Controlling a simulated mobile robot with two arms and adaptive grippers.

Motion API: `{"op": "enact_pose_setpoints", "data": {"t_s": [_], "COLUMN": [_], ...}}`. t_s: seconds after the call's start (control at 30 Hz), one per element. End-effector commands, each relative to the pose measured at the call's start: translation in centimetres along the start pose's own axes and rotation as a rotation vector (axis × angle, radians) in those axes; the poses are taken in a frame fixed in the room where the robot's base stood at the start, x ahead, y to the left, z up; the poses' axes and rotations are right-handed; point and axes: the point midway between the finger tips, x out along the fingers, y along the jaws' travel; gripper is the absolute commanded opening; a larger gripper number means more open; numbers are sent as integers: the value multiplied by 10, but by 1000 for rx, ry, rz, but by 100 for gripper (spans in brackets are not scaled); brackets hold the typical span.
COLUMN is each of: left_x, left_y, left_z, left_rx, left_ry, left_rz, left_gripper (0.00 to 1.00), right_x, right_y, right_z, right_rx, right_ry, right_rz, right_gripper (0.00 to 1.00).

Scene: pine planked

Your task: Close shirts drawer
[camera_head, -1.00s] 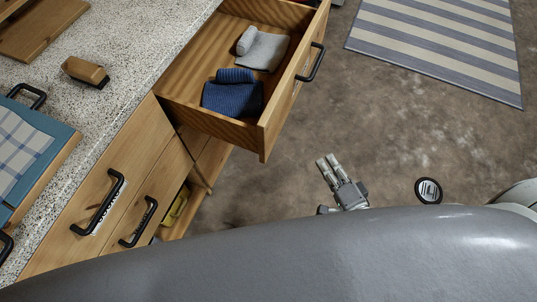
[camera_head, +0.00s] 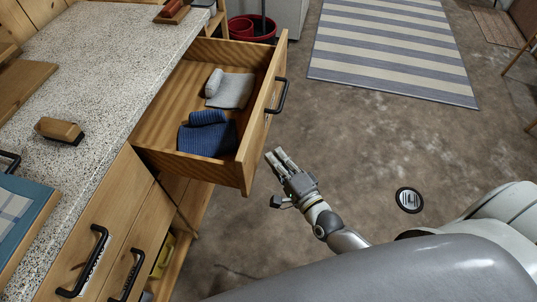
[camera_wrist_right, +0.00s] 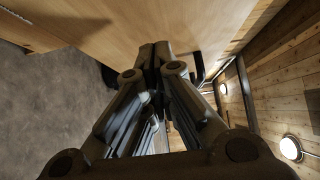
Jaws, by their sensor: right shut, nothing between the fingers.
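The open drawer (camera_head: 250,160) is pulled far out from the counter. It holds a folded blue garment (camera_head: 207,136) and a folded grey garment (camera_head: 230,90). A black bar handle (camera_head: 277,97) is on its front. No label on this front is readable. My right gripper (camera_head: 276,155) is shut and empty, just outside the drawer front, nearer to me than the handle. In the right wrist view the closed fingers (camera_wrist_right: 155,55) point toward a wooden panel (camera_wrist_right: 140,22); I cannot tell whether they touch it. My left gripper is out of view.
The speckled counter (camera_head: 95,75) carries a wooden-backed brush (camera_head: 60,130). Shut drawers with black handles (camera_head: 85,262) are at lower left. A striped rug (camera_head: 395,50) and a round black-and-white disc (camera_head: 409,200) lie on the floor. Bare floor is open right of the drawer.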

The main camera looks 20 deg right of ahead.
Motion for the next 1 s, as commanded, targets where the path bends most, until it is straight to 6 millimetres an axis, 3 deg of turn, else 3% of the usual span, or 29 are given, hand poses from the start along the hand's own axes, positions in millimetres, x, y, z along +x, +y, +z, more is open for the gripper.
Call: {"op": "enact_pose_setpoints", "data": {"t_s": [0.2, 0.77, 1.0], "left_x": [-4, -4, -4], "left_y": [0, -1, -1], "left_z": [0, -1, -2], "left_rx": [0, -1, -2], "left_ry": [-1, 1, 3], "left_rz": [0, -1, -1], "left_gripper": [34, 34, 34], "right_x": [15, 20, 40], "right_y": [-1, 0, -1], "right_z": [14, 20, 40], "right_rx": [0, -1, 2], "right_ry": [1, 1, 1], "right_rz": [-1, -1, -3], "right_gripper": [0, 0, 0]}}
